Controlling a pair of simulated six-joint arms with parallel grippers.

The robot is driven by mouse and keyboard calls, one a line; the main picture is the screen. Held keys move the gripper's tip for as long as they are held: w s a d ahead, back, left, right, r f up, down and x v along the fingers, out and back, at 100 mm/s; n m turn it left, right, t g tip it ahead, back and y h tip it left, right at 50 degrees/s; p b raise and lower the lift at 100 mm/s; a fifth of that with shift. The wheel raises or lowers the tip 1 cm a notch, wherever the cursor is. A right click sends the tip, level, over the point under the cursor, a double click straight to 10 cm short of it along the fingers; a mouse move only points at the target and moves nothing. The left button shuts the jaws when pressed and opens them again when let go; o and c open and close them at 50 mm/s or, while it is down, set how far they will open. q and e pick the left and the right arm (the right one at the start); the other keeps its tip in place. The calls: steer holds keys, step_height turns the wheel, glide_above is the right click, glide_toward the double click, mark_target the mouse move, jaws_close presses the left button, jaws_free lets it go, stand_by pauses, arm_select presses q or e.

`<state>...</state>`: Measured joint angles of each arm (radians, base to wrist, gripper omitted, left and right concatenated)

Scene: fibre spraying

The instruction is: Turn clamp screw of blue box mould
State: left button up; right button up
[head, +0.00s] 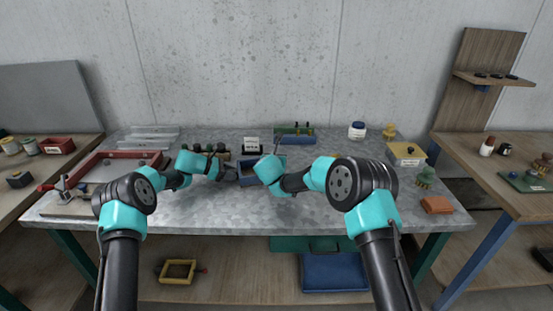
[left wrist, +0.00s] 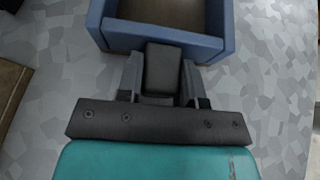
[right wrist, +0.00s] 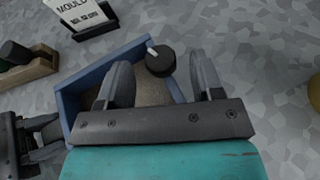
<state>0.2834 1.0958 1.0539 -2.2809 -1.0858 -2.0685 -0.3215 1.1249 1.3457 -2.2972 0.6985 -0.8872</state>
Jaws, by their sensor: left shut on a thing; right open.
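The blue box mould (head: 247,182) sits on the metal bench, partly hidden by my right wrist. It shows in the left wrist view (left wrist: 214,48) and the right wrist view (right wrist: 70,100), with a brownish inside. My left gripper (left wrist: 160,78) is shut on a dark block (left wrist: 163,66) at the mould's side wall. The clamp screw's black round knob (right wrist: 160,62), with a white mark, is at the mould's edge.
A white card reading "MOULD" (right wrist: 75,12) stands behind the mould. A wooden rack with dark knobs (right wrist: 25,68) is to its left. A blue tray (head: 295,139) and a white jar (head: 357,130) stand further back.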

steer(key=shift+x, duration=1.1)
steer(key=c, duration=0.9)
